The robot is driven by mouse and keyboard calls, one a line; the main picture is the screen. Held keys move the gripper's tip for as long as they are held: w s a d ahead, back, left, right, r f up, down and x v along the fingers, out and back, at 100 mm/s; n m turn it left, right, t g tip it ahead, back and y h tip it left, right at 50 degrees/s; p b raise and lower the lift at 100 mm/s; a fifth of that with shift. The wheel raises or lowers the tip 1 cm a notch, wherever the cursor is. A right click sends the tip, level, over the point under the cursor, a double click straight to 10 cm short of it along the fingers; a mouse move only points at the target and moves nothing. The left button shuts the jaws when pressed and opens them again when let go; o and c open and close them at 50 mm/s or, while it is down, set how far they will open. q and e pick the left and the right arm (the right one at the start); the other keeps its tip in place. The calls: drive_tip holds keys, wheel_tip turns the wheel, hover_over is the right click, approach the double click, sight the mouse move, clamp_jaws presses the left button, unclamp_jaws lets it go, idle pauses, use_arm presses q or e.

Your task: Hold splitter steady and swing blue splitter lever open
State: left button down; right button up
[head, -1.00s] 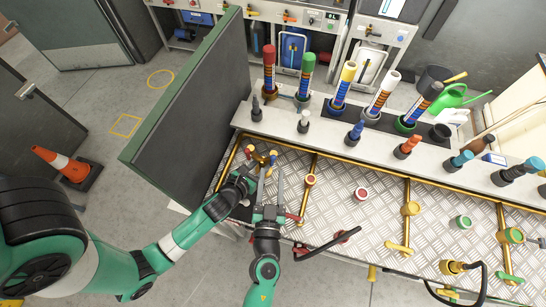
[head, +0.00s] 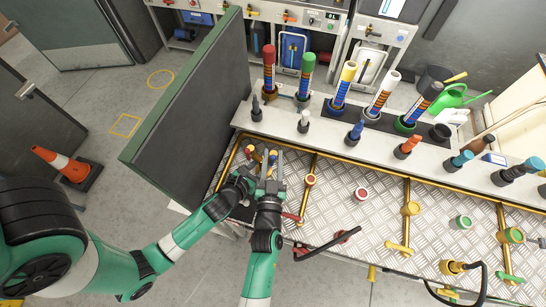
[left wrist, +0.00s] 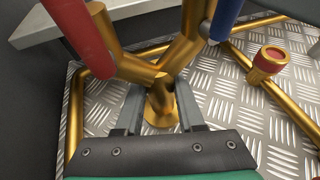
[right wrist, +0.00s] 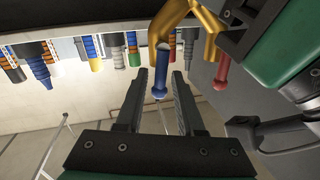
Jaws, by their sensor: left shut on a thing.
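The brass Y-shaped splitter (left wrist: 165,75) stands on the diamond-plate bench top, with a red lever (left wrist: 78,35) on its left branch and a blue lever (left wrist: 225,18) on its right branch in the left wrist view. My left gripper (left wrist: 160,105) is shut on the splitter's brass stem, low near its round foot. My right gripper (right wrist: 160,75) is open, and the blue lever (right wrist: 160,72) shows between its two fingers with a gap on each side. In the head view my right gripper (head: 273,154) covers much of the splitter.
A dark green-edged panel (head: 190,95) stands just left of the splitter. Brass pipes with a red-capped fitting (head: 310,180) lie to the right. A grey shelf (head: 330,138) with several coloured nozzles runs behind. Bare plate lies between the pipes.

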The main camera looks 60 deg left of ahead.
clamp_jaws()
drive_tip(key=shift+s+a+n, duration=0.2)
drive_tip(key=shift+n, duration=0.6)
drive_tip(key=shift+o, duration=1.4)
unclamp_jaws()
